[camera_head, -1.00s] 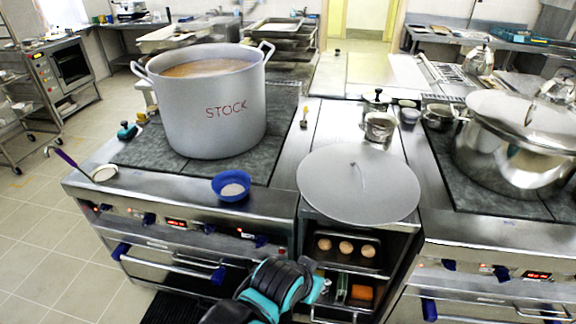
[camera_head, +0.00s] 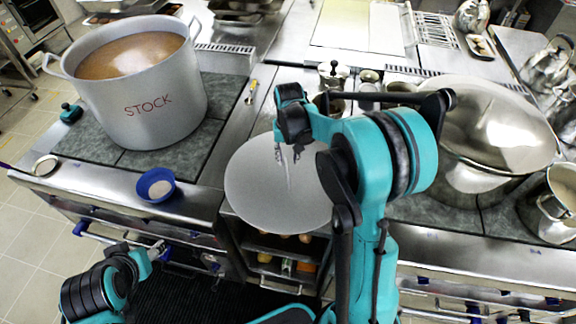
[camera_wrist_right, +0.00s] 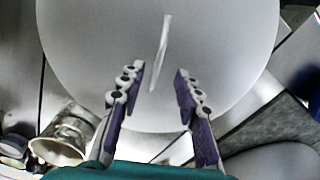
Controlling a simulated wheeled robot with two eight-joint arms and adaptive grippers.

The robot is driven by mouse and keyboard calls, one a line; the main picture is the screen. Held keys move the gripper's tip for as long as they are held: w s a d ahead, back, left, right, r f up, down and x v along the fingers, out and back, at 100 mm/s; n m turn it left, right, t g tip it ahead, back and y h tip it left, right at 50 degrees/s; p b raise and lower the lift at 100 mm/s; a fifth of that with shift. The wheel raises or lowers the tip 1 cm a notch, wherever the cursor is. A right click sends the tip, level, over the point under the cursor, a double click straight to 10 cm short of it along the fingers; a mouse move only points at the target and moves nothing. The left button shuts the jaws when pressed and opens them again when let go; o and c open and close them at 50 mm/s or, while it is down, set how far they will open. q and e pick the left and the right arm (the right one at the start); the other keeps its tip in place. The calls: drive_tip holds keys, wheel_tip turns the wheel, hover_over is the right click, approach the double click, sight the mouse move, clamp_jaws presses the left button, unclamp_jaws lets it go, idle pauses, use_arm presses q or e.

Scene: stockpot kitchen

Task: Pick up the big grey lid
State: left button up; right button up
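The big grey lid (camera_head: 250,195) lies flat on the counter between the two hobs, above an open shelf compartment. Its thin upright handle (camera_wrist_right: 161,50) shows in the right wrist view, just beyond the fingertips. My right gripper (camera_head: 290,155) is over the lid near its handle, and in the right wrist view it (camera_wrist_right: 158,85) is open, with nothing between its fingers. My left gripper (camera_head: 158,250) is low in front of the left cooker, away from the lid; its finger opening is too small to judge.
A large stock pot (camera_head: 150,100) full of brown liquid stands on the left hob. A blue bowl (camera_head: 157,186) sits at the counter's front edge. A shiny lidded pot (camera_head: 485,125) stands on the right hob. Small metal pots are behind the lid.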

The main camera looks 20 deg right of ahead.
sight(287, 166)
drive_tip(key=shift+w+d+f, duration=0.1)
drive_tip(key=shift+w+d, duration=0.05)
drive_tip(key=shift+w, duration=0.4)
drive_tip(key=shift+f, duration=0.25)
drive_tip(key=f, duration=0.2)
drive_tip(key=f+b, duration=0.1)
drive_tip(key=f, duration=0.4)
drive_tip(key=shift+w+d+b, duration=0.1)
drive_tip(key=shift+w+b, duration=0.25)
drive_tip(key=shift+w, duration=0.05)
drive_tip(key=shift+f, duration=0.5)
drive_tip(key=shift+r, duration=0.1)
drive_tip(key=shift+c, duration=1.2)
use_arm(q)
drive_tip(key=shift+s+a+f, duration=0.2)
drive_tip(key=shift+a+f, duration=0.05)
drive_tip(key=shift+f, duration=0.25)
use_arm(e)
clamp_jaws()
